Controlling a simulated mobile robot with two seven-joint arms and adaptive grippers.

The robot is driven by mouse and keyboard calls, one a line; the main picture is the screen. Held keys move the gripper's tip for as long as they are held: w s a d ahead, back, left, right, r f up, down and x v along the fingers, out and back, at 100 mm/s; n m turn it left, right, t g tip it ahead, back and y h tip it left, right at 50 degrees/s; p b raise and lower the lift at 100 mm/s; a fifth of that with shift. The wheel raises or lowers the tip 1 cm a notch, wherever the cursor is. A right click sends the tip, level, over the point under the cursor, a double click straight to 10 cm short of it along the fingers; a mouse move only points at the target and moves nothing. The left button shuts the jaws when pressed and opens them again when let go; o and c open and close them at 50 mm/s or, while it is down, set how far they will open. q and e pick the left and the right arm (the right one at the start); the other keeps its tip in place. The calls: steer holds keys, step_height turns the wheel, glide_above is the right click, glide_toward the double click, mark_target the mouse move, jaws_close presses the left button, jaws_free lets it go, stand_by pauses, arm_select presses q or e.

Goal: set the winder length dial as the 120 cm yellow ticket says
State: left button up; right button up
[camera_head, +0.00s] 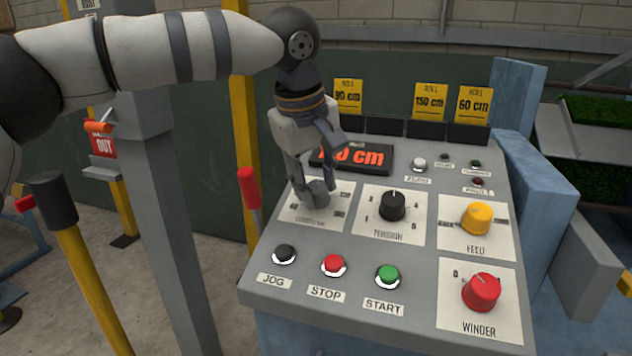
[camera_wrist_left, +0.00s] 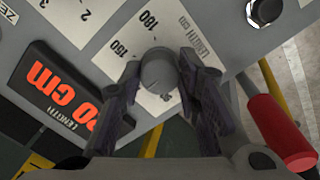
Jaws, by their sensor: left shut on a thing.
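The length dial, a grey knob (camera_head: 318,192) on a white plate, is at the left of the sloped console. My left gripper (camera_head: 309,183) reaches down from above and is shut on the knob. In the left wrist view the round knob (camera_wrist_left: 158,70) sits between the two fingertips (camera_wrist_left: 158,74). Numbers including 180 show beside it; the fingers hide others, and I cannot tell the pointer's direction. The length display (camera_head: 352,158) shows orange digits ending in "0 cm", its front partly covered. Yellow tickets read 90 cm (camera_head: 348,96), 150 cm (camera_head: 430,101) and 60 cm (camera_head: 474,105); no 120 cm ticket shows.
The tension knob (camera_head: 392,205) is right of the length dial. The yellow feed knob (camera_head: 477,218) and red winder knob (camera_head: 481,292) are farther right. Jog (camera_head: 284,254), stop (camera_head: 333,265) and start (camera_head: 387,276) buttons line the front. A red-handled lever (camera_head: 249,188) stands left of the console.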

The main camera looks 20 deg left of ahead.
arm_select(q)
steer(key=shift+m, duration=0.3)
stand_by(0.4)
steer(key=o, duration=1.1)
steer(key=shift+o, duration=0.2)
steer(key=v, duration=1.2)
